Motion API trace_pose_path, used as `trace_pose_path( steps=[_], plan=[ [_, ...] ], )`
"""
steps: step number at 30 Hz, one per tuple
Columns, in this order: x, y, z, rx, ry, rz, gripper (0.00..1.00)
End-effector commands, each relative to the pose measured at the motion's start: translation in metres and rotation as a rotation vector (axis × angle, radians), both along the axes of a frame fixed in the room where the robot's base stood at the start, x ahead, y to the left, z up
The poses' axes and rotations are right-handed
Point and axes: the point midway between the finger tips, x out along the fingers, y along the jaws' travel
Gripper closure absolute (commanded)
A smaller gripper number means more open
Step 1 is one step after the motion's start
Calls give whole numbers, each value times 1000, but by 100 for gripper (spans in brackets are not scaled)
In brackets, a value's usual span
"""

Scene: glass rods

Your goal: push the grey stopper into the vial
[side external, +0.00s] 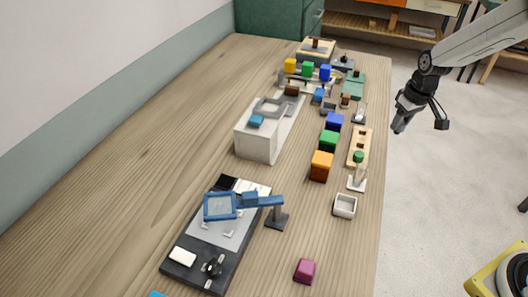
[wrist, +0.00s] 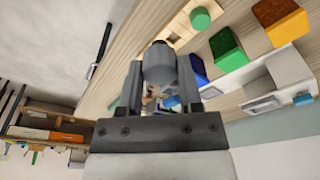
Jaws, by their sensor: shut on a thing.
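My gripper (side external: 408,108) hangs in the air past the table's right edge, above the floor. In the wrist view my gripper (wrist: 160,85) is shut on the grey stopper (wrist: 158,66), a rounded grey cylinder between the two fingers. The stopper is apart from everything on the table. I cannot clearly make out the vial.
A wooden rack with holes (side external: 360,140) and orange (side external: 321,165), green (side external: 328,140) and blue (side external: 335,121) blocks stand near the green-topped piece. A white open box (side external: 345,206) and a magenta block (side external: 305,271) are nearer. The table's left side is bare.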

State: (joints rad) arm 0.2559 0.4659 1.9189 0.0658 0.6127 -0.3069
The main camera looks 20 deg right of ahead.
Motion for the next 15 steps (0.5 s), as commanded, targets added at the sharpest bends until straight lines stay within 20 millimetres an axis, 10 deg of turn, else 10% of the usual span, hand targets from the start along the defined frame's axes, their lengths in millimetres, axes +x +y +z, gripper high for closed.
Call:
trace_pose_path(
  steps=[15],
  plan=[
    [-2,29,-1,0,0,91,100]
  ],
)
